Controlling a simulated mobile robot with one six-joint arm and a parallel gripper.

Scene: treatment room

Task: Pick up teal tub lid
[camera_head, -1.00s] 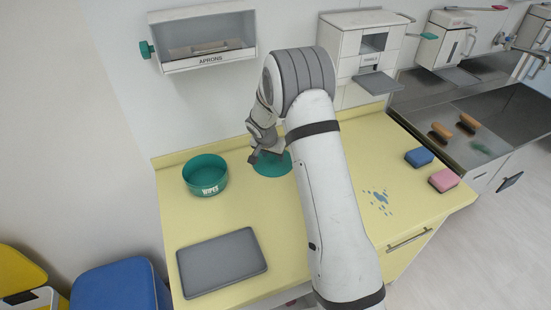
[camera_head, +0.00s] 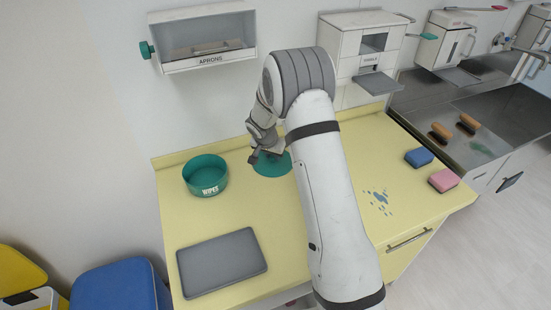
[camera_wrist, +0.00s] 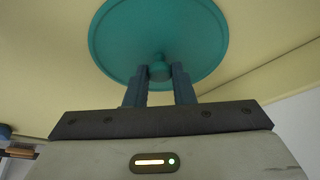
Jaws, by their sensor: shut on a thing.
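The teal tub lid (camera_head: 272,166) is a round flat disc on the yellow counter, to the right of the open teal wipes tub (camera_head: 205,176). In the wrist view the lid (camera_wrist: 120,35) fills the top middle, with a small round knob (camera_wrist: 160,70) at its centre. My gripper (camera_wrist: 159,75) has its two blue fingers on either side of the knob and is shut on it. In the head view my gripper (camera_head: 268,155) is over the lid, and my arm hides the lid's right side. I cannot tell whether the lid is clear of the counter.
A grey tray (camera_head: 222,262) lies at the counter's front left. A blue sponge (camera_head: 418,157), a pink sponge (camera_head: 443,180) and a blue spill (camera_head: 378,201) are on the right. The aprons dispenser (camera_head: 205,42) hangs on the wall behind. The counter's middle is clear.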

